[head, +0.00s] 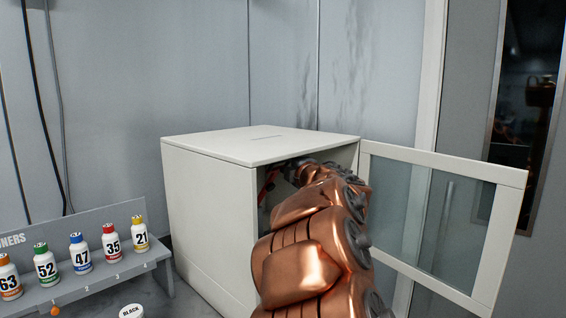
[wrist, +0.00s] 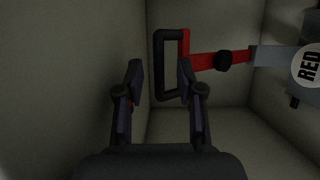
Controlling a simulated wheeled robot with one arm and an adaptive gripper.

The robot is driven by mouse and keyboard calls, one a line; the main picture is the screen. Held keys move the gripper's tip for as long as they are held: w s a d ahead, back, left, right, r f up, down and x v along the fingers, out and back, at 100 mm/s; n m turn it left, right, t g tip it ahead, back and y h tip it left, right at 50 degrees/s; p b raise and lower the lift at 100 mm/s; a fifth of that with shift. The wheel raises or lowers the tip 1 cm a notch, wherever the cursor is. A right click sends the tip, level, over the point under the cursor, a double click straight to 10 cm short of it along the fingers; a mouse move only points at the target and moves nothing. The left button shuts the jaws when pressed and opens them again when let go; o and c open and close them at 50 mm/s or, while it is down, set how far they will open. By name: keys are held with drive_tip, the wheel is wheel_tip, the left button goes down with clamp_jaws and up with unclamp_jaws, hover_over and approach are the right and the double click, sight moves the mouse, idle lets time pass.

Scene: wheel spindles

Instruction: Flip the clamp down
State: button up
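The clamp has a red lever (wrist: 203,61) that lies roughly level in the wrist view, with a black rectangular loop handle (wrist: 157,85) at its left end. The lever meets a black knob (wrist: 222,61) and a grey piece (wrist: 270,56) to the right. My gripper (wrist: 160,67) is open and empty. The loop's left bar shows between its two fingers, and the right finger overlaps the loop's opening. I cannot tell how far beyond the fingertips the handle is. In the head view my arm reaches into the white cabinet (head: 205,210) and hides most of its inside.
The cabinet's glass door (head: 512,178) stands open on the right. A round label reading RED (wrist: 308,66) is at the right of the wrist view. The cabinet's inner wall (wrist: 85,60) is close left of my gripper. A rack (head: 155,255) with numbered bottles stands left.

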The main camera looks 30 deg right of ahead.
drive_tip(key=shift+w, duration=0.4)
drive_tip(key=shift+c, duration=0.3)
clamp_jaws()
